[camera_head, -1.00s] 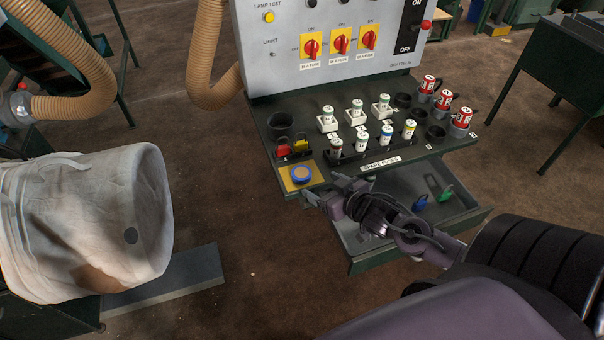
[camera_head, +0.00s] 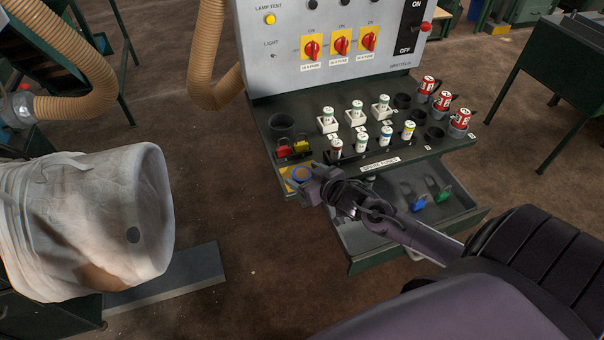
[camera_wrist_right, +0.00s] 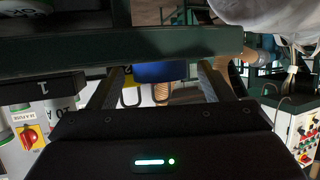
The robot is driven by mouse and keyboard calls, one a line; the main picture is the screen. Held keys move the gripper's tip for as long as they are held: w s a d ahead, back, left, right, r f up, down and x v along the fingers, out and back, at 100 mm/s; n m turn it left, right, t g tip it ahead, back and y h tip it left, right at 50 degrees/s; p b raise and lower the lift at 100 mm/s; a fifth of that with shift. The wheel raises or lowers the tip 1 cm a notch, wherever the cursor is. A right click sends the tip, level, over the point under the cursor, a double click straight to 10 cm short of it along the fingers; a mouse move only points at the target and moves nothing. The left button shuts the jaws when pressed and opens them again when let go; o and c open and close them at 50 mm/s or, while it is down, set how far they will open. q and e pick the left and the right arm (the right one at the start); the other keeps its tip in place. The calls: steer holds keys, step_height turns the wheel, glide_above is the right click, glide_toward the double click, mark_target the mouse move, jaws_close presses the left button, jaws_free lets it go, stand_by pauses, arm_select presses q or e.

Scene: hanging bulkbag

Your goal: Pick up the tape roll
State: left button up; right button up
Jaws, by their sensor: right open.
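The tape roll (camera_head: 302,172) is a small blue ring. It sits on a yellow square at the front left corner of the dark green console shelf. My right gripper (camera_head: 301,185) is open at that corner, its fingers reaching toward the roll and partly covering it. In the right wrist view the blue roll (camera_wrist_right: 160,72) shows between the two open fingers, near their tips, with its upper part cut off by a green edge. I cannot tell whether the fingers touch it. My left gripper is not in view.
An open drawer (camera_head: 362,262) lies below my right arm. A white bulk bag (camera_head: 85,220) is at the left, with free floor between.

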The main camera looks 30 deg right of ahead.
steer(key=c, duration=1)
steer(key=shift+r, duration=0.1)
steer(key=shift+c, duration=0.2)
